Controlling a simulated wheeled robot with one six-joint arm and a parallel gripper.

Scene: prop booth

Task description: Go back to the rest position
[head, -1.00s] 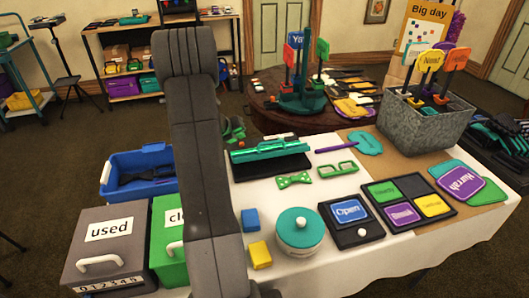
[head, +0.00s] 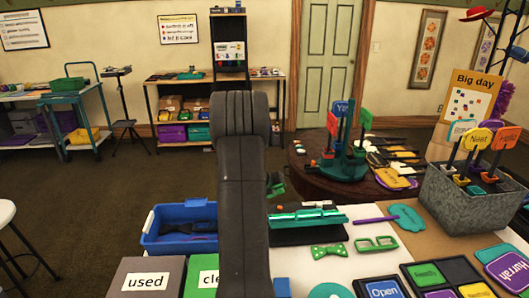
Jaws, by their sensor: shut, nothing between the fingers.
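My arm stands upright as a thick dark column in the middle of the head view and hides what is behind it. A small dark and green part that looks like my gripper (head: 276,186) peeks out past the arm's right edge, above the floor just beyond the table. Most of it is hidden behind the arm. It is shut, and I see nothing held in it.
A round wooden table (head: 310,180) stands behind. Open floor lies left.

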